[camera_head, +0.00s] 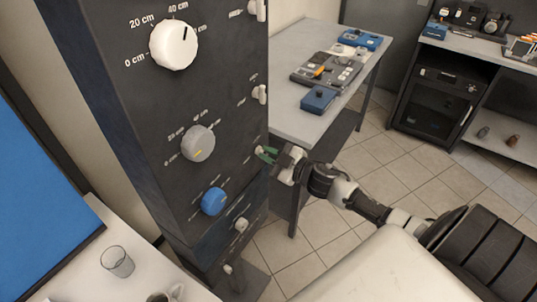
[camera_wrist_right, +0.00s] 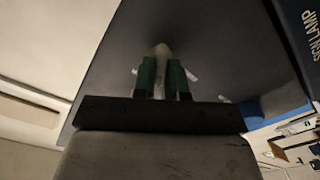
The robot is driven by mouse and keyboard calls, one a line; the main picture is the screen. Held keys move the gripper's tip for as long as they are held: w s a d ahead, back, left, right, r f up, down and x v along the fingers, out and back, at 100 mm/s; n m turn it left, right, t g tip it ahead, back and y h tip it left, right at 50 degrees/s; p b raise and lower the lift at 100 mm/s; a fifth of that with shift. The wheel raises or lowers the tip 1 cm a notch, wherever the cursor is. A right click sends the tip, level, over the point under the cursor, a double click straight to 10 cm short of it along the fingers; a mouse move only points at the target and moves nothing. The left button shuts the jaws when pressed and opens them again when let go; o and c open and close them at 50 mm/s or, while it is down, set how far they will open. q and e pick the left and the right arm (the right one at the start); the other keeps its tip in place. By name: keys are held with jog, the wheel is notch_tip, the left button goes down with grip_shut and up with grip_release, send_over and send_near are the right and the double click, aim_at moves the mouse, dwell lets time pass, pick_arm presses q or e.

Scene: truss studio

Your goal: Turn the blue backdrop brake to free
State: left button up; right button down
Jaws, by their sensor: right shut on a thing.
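A dark upright panel (camera_head: 125,100) carries a white dial (camera_head: 173,44), a grey dial (camera_head: 198,143) and a blue dial (camera_head: 213,201). Small pale brake levers sit along its right side. The lever roughly in line with the blue dial, the blue backdrop brake (camera_head: 259,150), is partly covered by my right gripper (camera_head: 267,155). In the right wrist view, the green fingers (camera_wrist_right: 163,78) close on this pale lever (camera_wrist_right: 161,50), whose rounded end shows between them. Its labels are too small to read. My left gripper is not in view.
Another lever (camera_head: 260,94) is above the gripper and a pale knob (camera_head: 241,224) below. A grey table (camera_head: 290,110) with blue boxes stands behind. A white table with a glass (camera_head: 117,262) is at lower left. Tiled floor is open at right.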

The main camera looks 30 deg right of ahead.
jog(key=n+b, duration=0.1)
jog(key=n, duration=0.2)
jog(key=n+b, duration=0.1)
jog(key=n, duration=0.3)
jog(key=n+b, duration=0.1)
jog(key=n, duration=0.3)
jog(key=shift+a+f, duration=0.1)
jog(key=shift+f, duration=0.15)
jog(key=shift+n, duration=0.3)
jog(key=c, duration=1.2)
grip_release()
jog(key=shift+o, duration=0.2)
jog(key=shift+s, duration=0.15)
jog(key=b+v, duration=0.3)
jog(key=v, duration=0.7)
jog(key=shift+s, duration=0.3)
